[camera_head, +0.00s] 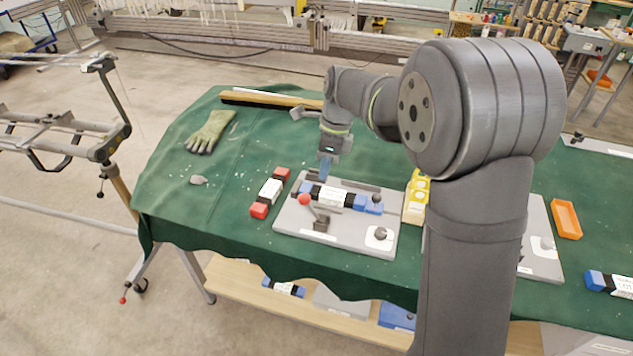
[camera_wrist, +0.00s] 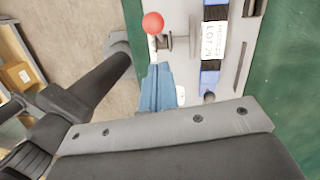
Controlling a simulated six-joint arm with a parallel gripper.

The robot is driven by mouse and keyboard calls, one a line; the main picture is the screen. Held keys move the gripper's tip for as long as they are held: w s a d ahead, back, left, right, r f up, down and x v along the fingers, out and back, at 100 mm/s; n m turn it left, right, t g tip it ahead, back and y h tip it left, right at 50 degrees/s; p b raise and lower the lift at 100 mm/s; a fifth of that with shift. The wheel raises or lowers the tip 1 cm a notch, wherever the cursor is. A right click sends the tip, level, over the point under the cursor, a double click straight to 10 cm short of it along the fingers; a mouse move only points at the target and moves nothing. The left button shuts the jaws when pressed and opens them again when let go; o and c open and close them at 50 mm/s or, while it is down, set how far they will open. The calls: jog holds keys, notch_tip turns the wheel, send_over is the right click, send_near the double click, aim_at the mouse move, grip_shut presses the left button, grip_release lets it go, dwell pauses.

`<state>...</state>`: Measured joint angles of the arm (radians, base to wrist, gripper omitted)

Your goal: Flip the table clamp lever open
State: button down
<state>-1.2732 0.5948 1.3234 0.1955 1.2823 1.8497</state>
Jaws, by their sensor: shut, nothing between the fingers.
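The table clamp lever, a pale rod with a red ball knob (camera_head: 304,199), rises tilted from the grey base plate (camera_head: 345,234). In the wrist view the red knob (camera_wrist: 152,22) is at the top, with the rod running down toward my fingertips. My gripper (camera_head: 324,178) is above the back left of the plate, its blue fingers together and empty. In the wrist view the gripper (camera_wrist: 157,66) is close to the rod; I cannot tell whether it touches. A blue and black block with a white label (camera_head: 333,197) lies on the plate; it also shows in the wrist view (camera_wrist: 214,38).
A red and black block (camera_head: 270,192) lies left of the plate. A yellow holder (camera_head: 417,196) stands right of it. A green glove (camera_head: 210,131) and a long wooden brush (camera_head: 270,99) lie further back. The left of the green tablecloth (camera_head: 165,185) is mostly clear.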

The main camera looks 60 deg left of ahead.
notch_tip(320, 180, up, 7)
jog(key=w, duration=0.1)
jog(key=shift+a, duration=0.2)
jog(key=shift+f, duration=0.15)
send_near(309, 196)
notch_tip(309, 196, down, 3)
jog(key=w+d, duration=0.1)
jog(key=shift+s+a+f, duration=0.2)
jog(key=shift+s+f, duration=0.15)
jog(key=shift+f, duration=0.25)
jog(key=shift+s+a+f, duration=0.15)
jog(key=shift+s+f, duration=0.25)
jog(key=shift+f, duration=0.25)
jog(key=shift+s+a+f, duration=0.2)
jog(key=shift+s+f, duration=0.15)
jog(key=shift+f, duration=0.25)
